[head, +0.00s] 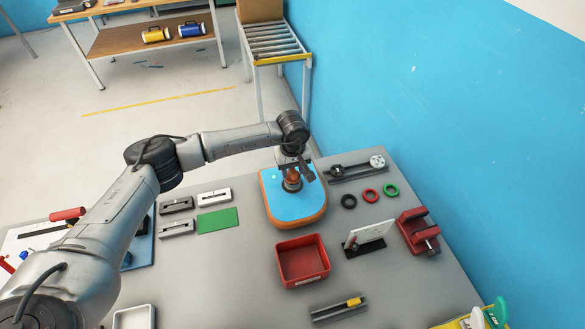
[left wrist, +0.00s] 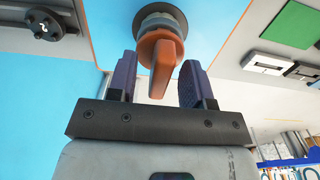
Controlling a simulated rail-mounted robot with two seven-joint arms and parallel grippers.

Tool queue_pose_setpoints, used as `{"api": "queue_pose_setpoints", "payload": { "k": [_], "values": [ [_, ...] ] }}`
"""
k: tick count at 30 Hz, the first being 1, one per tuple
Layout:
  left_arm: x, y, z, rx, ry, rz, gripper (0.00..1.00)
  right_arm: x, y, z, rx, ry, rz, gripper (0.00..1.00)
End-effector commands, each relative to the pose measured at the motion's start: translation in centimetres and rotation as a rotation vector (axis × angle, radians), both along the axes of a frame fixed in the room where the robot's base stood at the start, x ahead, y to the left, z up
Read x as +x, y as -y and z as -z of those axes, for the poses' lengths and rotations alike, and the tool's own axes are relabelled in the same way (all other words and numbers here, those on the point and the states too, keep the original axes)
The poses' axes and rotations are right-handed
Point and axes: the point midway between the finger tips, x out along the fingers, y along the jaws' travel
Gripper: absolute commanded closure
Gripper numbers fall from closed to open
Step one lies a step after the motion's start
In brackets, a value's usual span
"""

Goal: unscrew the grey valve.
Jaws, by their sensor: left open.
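The inflatable board (head: 282,207) is light blue with an orange edge and lies flat on the grey table. A valve with a grey round base (left wrist: 160,18) and an orange-brown winged knob (left wrist: 161,62) sits on it; the knob also shows in the head view (head: 292,174). My left gripper (left wrist: 158,62) is open, with one dark finger on each side of the knob's wing. Gaps show between the wing and both fingers in the left wrist view. In the head view the gripper (head: 301,165) partly hides the valve. My right gripper is not in view.
A red tray (head: 303,281) stands in front of the board. Black, red and green rings (head: 371,195) lie to its right, near a red vise (head: 418,231). A green plate (head: 217,220) and several grey blocks lie left. A blue wall borders the right side.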

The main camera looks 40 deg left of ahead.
Motion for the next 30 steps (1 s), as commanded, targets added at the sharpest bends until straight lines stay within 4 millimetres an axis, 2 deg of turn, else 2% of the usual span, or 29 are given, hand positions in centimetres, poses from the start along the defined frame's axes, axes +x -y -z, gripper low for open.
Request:
{"api": "queue_pose_setpoints", "payload": {
  "k": [5, 8, 21, 30],
  "values": [
    [0.0, 0.0, -0.5, 0.0, 0.001, 0.0, 0.54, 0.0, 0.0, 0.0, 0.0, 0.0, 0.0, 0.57],
    [0.1, 0.0, -1.6, 0.001, 0.003, 0.0, 0.54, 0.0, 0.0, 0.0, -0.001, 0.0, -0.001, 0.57],
    [0.1, 0.0, -9.9, 0.0, 0.004, 0.0, 0.54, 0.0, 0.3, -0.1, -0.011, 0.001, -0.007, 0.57],
    [0.0, 0.0, -13.2, -0.001, 0.001, 0.001, 0.54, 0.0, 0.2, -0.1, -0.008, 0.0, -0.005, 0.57]
  ]
}}
